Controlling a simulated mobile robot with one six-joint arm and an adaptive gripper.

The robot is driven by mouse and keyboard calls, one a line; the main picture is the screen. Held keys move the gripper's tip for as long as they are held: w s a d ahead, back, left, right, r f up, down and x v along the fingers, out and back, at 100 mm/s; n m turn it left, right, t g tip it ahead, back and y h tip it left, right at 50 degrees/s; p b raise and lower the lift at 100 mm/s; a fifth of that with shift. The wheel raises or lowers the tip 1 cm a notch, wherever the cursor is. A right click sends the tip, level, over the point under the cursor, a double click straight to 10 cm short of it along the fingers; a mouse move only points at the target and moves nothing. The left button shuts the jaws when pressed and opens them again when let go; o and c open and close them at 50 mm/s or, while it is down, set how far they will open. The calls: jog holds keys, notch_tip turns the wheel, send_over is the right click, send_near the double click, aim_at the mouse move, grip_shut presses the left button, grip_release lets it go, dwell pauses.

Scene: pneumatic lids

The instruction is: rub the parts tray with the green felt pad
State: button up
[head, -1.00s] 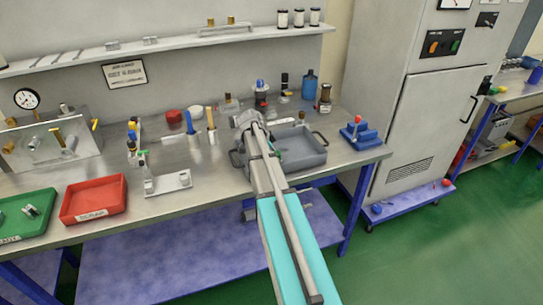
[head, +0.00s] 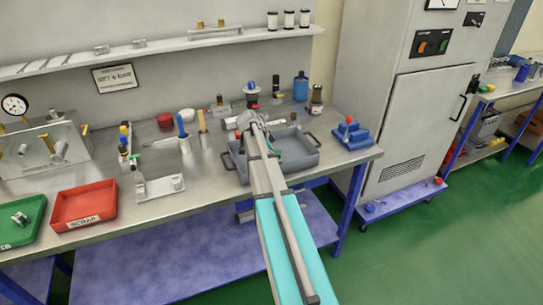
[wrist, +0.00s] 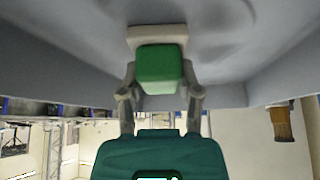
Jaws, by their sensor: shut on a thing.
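The grey parts tray (head: 300,160) is a shallow open box with side handles on the bench, right of centre in the head view. My gripper (head: 247,121) is over the left part of the tray, and my arm hides some of it. In the wrist view my gripper (wrist: 159,88) is shut on the green felt pad (wrist: 160,62), one finger on each side. The pad is a green block with a pale base. The base appears to rest against the tray's grey floor (wrist: 225,30). The pad is hidden in the head view.
A blue fixture (head: 351,137) stands right of the tray. Cups with blue and yellow handles (head: 183,141) and a small metal stand (head: 160,187) are to its left. Bottles (head: 301,88) stand behind.

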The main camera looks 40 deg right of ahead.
aim_at(290, 157)
jog(key=shift+s+d, duration=0.25)
jog(key=shift+d, duration=0.65)
jog(key=shift+d, duration=0.15)
jog(key=shift+s+d, duration=0.2)
jog(key=shift+d, duration=0.6)
jog(key=shift+s+d, duration=0.15)
jog(key=shift+d, duration=0.6)
jog(key=shift+r, duration=0.1)
jog(key=shift+r+p, duration=2.95)
jog(key=shift+p, duration=0.1)
jog(key=shift+r, duration=0.1)
notch_tip(290, 157, up, 3)
jog(key=p, duration=0.3)
jog(key=shift+s, duration=0.1)
